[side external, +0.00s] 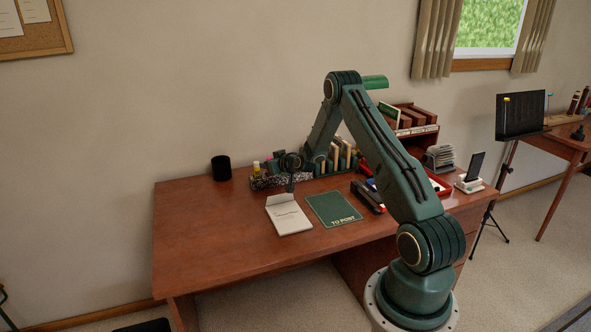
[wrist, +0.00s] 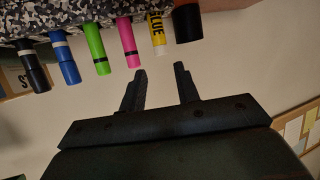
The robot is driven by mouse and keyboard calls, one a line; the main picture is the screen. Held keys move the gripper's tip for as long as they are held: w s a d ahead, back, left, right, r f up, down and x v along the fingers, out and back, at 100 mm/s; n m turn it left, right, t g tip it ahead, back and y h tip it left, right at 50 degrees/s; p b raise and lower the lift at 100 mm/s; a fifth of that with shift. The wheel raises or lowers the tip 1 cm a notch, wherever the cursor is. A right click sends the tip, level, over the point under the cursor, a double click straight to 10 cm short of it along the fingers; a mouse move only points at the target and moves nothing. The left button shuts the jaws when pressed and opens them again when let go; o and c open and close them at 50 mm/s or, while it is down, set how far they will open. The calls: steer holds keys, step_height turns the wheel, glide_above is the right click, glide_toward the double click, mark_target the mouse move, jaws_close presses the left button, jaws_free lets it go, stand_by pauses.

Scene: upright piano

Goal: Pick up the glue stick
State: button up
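The glue stick (wrist: 157,34) is yellow with the dark letters "GLUE" and a pale end. My gripper (wrist: 159,69) is open and empty. Its fingertips are apart from the glue stick, which is a little beyond them in the wrist view. In the side external view my gripper (side external: 290,186) is at the holder.
Green (wrist: 96,49), blue (wrist: 66,62) and black (wrist: 35,70) markers stand in the same holder. A white notepad (side external: 289,216), a green "TO POST" folder (side external: 333,208) and a black cup (side external: 221,168) are on the desk (side external: 190,228). The desk's left part is clear.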

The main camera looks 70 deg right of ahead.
mark_target(258, 163)
steer(key=shift+x, duration=2.25)
steer(key=shift+w, duration=0.1)
steer(key=shift+x, duration=2.5)
steer(key=shift+r, duration=0.1)
steer(key=shift+c, duration=0.4)
jaws_close()
